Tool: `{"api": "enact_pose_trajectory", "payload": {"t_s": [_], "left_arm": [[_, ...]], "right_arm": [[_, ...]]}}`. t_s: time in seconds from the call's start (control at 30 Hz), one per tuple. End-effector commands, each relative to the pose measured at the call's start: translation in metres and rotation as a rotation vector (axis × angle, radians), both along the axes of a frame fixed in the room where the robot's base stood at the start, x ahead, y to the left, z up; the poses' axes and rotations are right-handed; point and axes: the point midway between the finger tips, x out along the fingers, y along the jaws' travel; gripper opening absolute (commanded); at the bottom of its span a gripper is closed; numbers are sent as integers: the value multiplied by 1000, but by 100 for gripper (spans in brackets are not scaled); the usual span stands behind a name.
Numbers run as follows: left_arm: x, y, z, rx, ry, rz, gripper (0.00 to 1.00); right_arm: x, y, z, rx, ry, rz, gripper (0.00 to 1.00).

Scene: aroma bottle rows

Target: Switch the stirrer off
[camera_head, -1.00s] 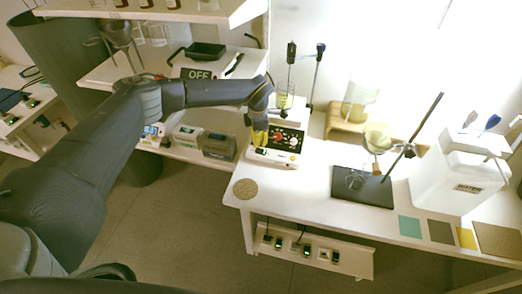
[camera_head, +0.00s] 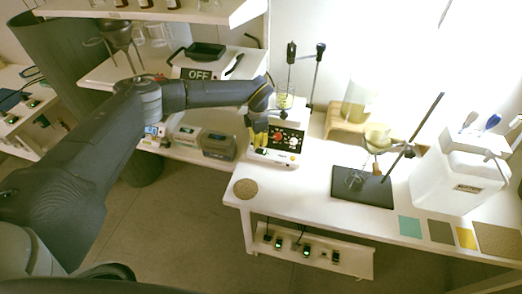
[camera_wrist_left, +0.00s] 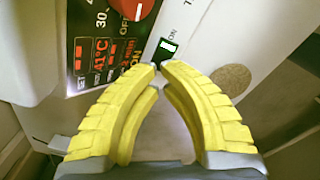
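The stirrer (camera_head: 297,150) is a white box with a black front panel and red knobs, standing at the left end of the bench. In the left wrist view its panel (camera_wrist_left: 103,45) has lit red figures, one reading 41°C, and a red knob (camera_wrist_left: 133,6). A small black rocker switch (camera_wrist_left: 165,49) with a pale lit face sits beside the word ON. My left gripper (camera_head: 258,147) is at the stirrer's front left. In the wrist view the yellow fingertips (camera_wrist_left: 161,66) are together with nothing between them, just below the switch; contact is unclear. My right gripper is not in view.
A glass vessel (camera_head: 285,101) stands on the stirrer, with upright rods behind. To the right are a black stand base (camera_head: 350,188) and a white water container (camera_head: 455,180). A round cork mat (camera_head: 245,189) lies at the bench's left corner. An OFF sign (camera_head: 199,75) is on the left shelf.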

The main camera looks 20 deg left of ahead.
Motion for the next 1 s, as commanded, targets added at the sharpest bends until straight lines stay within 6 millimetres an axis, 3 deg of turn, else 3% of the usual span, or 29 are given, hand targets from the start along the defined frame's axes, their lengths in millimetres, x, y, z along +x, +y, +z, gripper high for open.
{"api": "enact_pose_trajectory", "payload": {"t_s": [1.0], "left_arm": [[0, 0, -13, 0, 0, -1, 0]], "right_arm": [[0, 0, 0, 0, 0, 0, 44]]}}
